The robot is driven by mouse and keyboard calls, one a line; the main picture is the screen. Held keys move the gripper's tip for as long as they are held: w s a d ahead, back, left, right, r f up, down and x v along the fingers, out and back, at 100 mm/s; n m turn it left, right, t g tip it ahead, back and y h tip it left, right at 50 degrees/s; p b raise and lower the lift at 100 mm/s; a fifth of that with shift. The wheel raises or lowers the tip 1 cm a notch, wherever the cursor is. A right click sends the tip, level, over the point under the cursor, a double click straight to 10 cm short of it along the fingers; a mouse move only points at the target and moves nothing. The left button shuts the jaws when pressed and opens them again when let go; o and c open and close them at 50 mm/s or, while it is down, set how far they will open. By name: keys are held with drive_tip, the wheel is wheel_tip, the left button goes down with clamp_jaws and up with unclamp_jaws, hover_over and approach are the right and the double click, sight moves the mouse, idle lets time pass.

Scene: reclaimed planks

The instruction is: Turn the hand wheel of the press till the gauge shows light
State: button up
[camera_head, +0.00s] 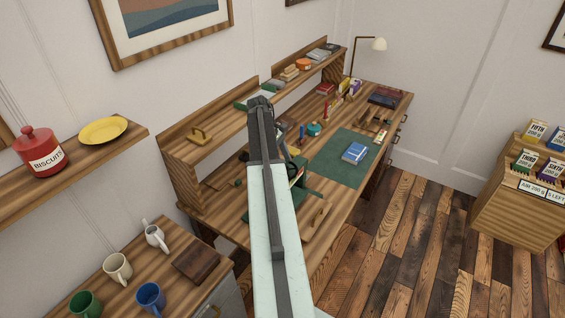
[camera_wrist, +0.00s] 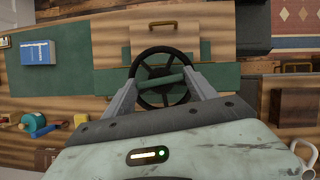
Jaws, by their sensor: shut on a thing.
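The black spoked hand wheel (camera_wrist: 166,50) is in the middle of the wrist view, seen from above. A dark green bar (camera_wrist: 163,81) crosses over its centre. My gripper (camera_wrist: 163,76) has one finger on each side of the wheel and is shut on it. In the head view my arm hides the wheel and most of the press; only some green of the press (camera_head: 299,196) shows beside the arm on the desk. I can make out no gauge of the press in either view.
A raised shelf (camera_head: 222,122) runs behind the press. A side cabinet with mugs (camera_head: 151,297) stands at lower left.

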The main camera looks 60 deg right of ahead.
drive_tip(key=shift+m, duration=0.6)
drive_tip(key=o, duration=1.4)
drive_tip(key=shift+c, duration=0.2)
drive_tip(key=p+v, duration=0.7)
drive_tip(key=shift+w+d+r, duration=0.2)
drive_tip(key=shift+r, duration=0.15)
